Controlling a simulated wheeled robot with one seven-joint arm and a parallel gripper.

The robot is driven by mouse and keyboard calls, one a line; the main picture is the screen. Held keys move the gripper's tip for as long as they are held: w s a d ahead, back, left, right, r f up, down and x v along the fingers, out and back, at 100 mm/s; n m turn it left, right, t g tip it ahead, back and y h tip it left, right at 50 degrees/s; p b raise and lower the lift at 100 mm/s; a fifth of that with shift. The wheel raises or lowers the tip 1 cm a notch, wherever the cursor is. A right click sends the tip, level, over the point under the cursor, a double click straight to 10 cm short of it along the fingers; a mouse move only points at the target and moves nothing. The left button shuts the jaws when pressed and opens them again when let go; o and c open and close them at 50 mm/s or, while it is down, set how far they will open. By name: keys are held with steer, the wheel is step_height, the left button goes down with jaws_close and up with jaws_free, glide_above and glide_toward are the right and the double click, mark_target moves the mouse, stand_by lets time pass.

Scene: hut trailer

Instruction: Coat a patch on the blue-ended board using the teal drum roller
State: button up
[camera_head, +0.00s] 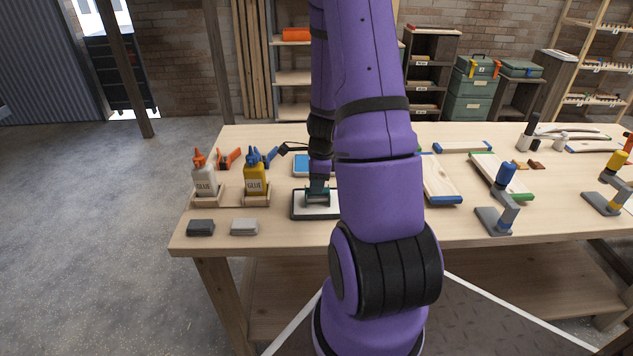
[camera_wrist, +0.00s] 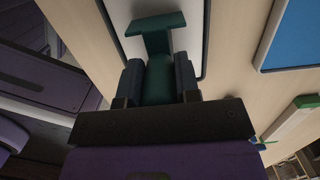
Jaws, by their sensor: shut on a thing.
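My gripper (camera_head: 319,176) is shut on the teal drum roller (camera_head: 317,197). In the wrist view my gripper (camera_wrist: 159,80) has its fingers on both sides of the dark teal handle, and the crosspiece of the roller (camera_wrist: 157,32) lies ahead of them. The roller is over a dark-rimmed tray (camera_head: 297,216) with a pale inside; I cannot tell if it touches. A blue-ended board (camera_head: 438,178) lies right of my arm, its blue strip at the near end. My arm hides part of the table between.
A blue-faced tray (camera_head: 301,165) lies behind the pale tray. Two glue bottles (camera_head: 204,180) (camera_head: 255,178) and grey blocks (camera_head: 200,228) (camera_head: 244,227) are at left. A blue-topped stand (camera_head: 506,180) and a green-edged board (camera_head: 488,165) lie right. Another blue-ended board (camera_head: 462,147) is farther back.

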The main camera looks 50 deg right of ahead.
steer(key=shift+r, duration=3.5)
steer(key=shift+a, duration=0.1)
